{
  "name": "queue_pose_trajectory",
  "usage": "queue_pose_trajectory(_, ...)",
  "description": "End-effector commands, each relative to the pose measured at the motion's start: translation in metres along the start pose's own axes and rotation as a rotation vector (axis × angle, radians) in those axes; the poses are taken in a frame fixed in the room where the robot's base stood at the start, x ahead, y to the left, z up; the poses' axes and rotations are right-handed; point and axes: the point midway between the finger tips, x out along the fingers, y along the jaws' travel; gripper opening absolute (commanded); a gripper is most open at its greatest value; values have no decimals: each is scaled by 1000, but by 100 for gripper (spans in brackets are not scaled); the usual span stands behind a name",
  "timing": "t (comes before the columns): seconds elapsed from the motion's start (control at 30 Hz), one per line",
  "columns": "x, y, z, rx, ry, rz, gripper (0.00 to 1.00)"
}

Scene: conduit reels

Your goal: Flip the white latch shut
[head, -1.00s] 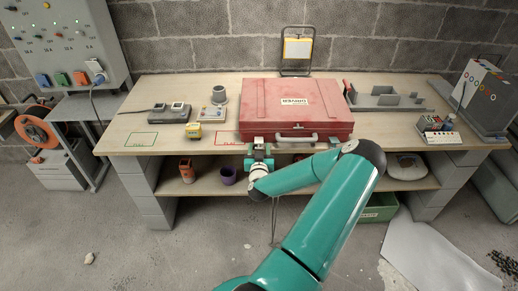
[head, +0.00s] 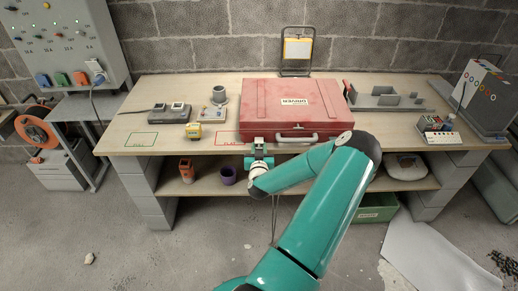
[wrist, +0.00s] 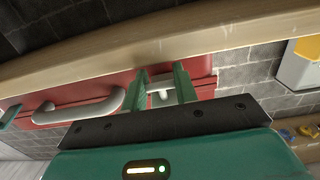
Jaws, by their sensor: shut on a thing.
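The red case (head: 290,100) lies closed on the workbench, its grey handle (head: 297,138) facing me; the handle also shows in the wrist view (wrist: 85,112). The white latch (wrist: 160,86) is on the case's front, left of the handle in the head view. My gripper (wrist: 160,84) is at the case's front, its two green fingers on either side of the white latch and shut on it. In the head view my gripper (head: 259,149) hides most of the latch, so its exact angle cannot be told. A green piece (wrist: 9,117) shows beyond the handle in the wrist view.
The workbench (head: 175,95) front edge runs just below the case. A yellow box (head: 194,131) and a grey cup (head: 219,94) stand to the left. A grey divided tray (head: 385,98) lies to the right.

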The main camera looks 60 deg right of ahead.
Motion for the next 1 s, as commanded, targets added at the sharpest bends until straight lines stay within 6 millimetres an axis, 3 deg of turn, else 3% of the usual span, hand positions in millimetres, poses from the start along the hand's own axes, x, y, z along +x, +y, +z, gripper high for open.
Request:
queue_pose_trajectory(0.67,-3,-2,-14,-5,-253,-4,6)
queue_pose_trajectory(1.0,-3,-2,-25,-3,-470,-2,6)
